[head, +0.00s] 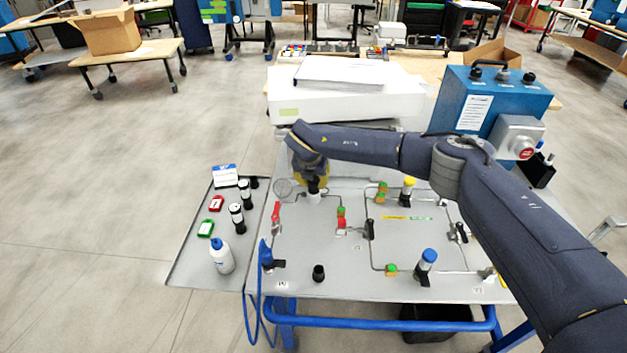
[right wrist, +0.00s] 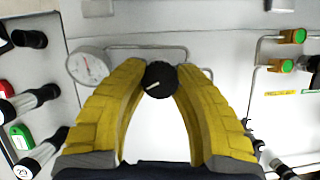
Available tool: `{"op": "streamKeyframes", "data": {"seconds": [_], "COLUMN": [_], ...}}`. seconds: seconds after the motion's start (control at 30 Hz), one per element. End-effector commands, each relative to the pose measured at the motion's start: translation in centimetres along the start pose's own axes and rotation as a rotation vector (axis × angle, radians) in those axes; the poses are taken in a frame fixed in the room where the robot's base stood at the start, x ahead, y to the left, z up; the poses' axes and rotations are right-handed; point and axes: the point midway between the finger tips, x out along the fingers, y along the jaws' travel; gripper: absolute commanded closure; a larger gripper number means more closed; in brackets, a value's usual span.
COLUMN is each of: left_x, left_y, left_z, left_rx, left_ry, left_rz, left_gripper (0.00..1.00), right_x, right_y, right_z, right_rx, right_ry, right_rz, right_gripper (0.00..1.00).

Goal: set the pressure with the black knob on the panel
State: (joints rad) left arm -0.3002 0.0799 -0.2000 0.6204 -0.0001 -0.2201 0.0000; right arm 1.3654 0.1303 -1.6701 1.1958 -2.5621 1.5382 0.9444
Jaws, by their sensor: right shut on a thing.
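The black knob (right wrist: 159,80) with a pale pointer mark lies between the yellow fingertips of my right gripper (right wrist: 160,84) in the right wrist view. The fingers are shut on its two sides. In the head view the right gripper (head: 314,182) reaches down to the knob (head: 313,187) at the back left of the grey panel (head: 330,262), and the fingers are partly hidden by my arm. A round white gauge (right wrist: 88,66) stands just left of the knob; it also shows in the head view (head: 283,188). Its reading is too small to tell. My left gripper is not seen.
A red-handled valve (head: 276,214), green-and-red blocks (head: 341,219), a yellow-capped part (head: 408,187) and a blue-capped part (head: 427,262) stand on the panel. A side tray (head: 185,272) holds a white bottle (head: 221,258) and several small items. A blue box (head: 490,98) stands behind right.

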Motion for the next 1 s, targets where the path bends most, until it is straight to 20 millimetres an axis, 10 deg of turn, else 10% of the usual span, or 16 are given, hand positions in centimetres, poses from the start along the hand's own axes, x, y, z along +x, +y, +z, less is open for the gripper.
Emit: {"op": "streamKeyframes", "data": {"seconds": [0.03, 0.07, 0.3, 0.67, 1.0], "left_x": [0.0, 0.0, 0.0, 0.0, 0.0], "left_y": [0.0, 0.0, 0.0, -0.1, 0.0], "left_z": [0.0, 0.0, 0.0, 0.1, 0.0], "left_rx": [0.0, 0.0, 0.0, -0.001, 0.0], "left_ry": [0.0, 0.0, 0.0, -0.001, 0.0], "left_rz": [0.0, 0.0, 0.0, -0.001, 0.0], "left_gripper": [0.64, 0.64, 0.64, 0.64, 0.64], "right_x": [0.1, 0.1, 0.0, -0.8, -6.2], "right_y": [0.0, 0.0, 0.0, 0.0, 0.0], "right_z": [-0.1, -0.1, -0.1, 0.0, 0.1], "right_rx": [-0.001, -0.001, -0.001, -0.002, -0.003], "right_ry": [0.003, 0.003, 0.001, 0.0, -0.003], "right_rz": [-0.001, -0.001, 0.0, 0.001, 0.002], "right_gripper": [1.0, 0.67, 0.41, 0.41, 0.41]}}
